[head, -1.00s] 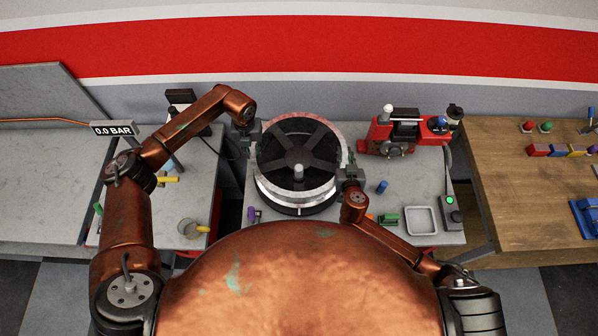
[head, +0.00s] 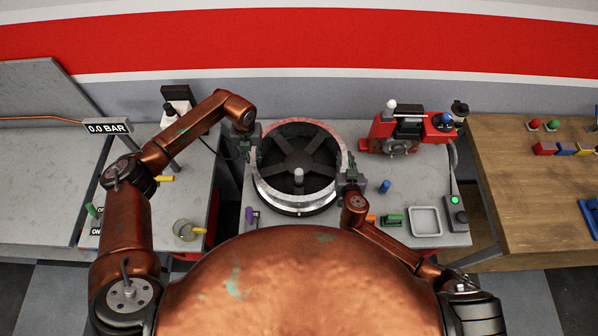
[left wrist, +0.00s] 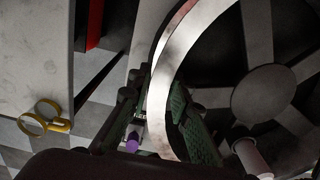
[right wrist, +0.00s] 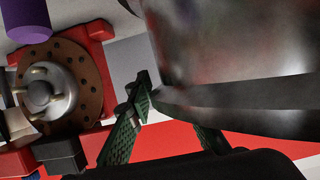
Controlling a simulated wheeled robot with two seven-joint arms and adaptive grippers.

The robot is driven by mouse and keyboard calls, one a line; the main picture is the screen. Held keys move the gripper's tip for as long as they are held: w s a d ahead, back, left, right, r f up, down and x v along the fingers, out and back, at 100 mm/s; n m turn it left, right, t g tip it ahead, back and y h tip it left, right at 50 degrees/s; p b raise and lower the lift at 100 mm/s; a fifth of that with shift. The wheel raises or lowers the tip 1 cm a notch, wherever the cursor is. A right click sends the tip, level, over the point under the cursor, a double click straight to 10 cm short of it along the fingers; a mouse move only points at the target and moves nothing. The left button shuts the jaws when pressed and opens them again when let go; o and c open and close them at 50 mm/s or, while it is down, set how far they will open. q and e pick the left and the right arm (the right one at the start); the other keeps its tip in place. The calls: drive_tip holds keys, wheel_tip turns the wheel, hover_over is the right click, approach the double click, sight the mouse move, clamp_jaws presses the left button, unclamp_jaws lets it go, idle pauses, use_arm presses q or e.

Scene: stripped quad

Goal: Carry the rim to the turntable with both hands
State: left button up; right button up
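The rim (head: 344,147) is a silver ring with dark spokes inside, seen from above at the middle bench in the head view. It is over the turntable (head: 300,212), whose dark base shows below its near edge; a pale post stands near its centre. I cannot tell if rim and base touch. My left gripper (head: 252,140) is at the rim's left side; in the left wrist view the rim wall (left wrist: 168,95) passes between its green fingers. My right gripper (head: 348,178) is at the right near side, its fingers on either side of the rim edge (right wrist: 240,95).
A red machine (head: 410,132) with a brake disc (right wrist: 65,85) stands right of the rim. A grey tray (head: 425,222), a blue cylinder (head: 385,186) and a green block (head: 391,220) lie nearby.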

use_arm(q)
drive_tip(key=o, duration=0.4)
use_arm(e)
drive_tip(key=o, duration=0.4)
drive_tip(key=shift+r, duration=0.1)
use_arm(q)
drive_tip(key=shift+r, duration=0.1)
use_arm(e)
drive_tip(key=shift+s, duration=0.1)
use_arm(q)
wheel_tip(320, 180, up, 12)
drive_tip(key=shift+f, duration=0.1)
use_arm(e)
drive_tip(key=v, duration=1.1)
drive_tip(key=shift+s+r, duration=0.2)
drive_tip(key=shift+s, duration=0.15)
use_arm(q)
drive_tip(key=shift+s+a, duration=0.1)
drive_tip(key=shift+s, duration=0.05)
use_arm(e)
drive_tip(key=shift+a+f, duration=0.1)
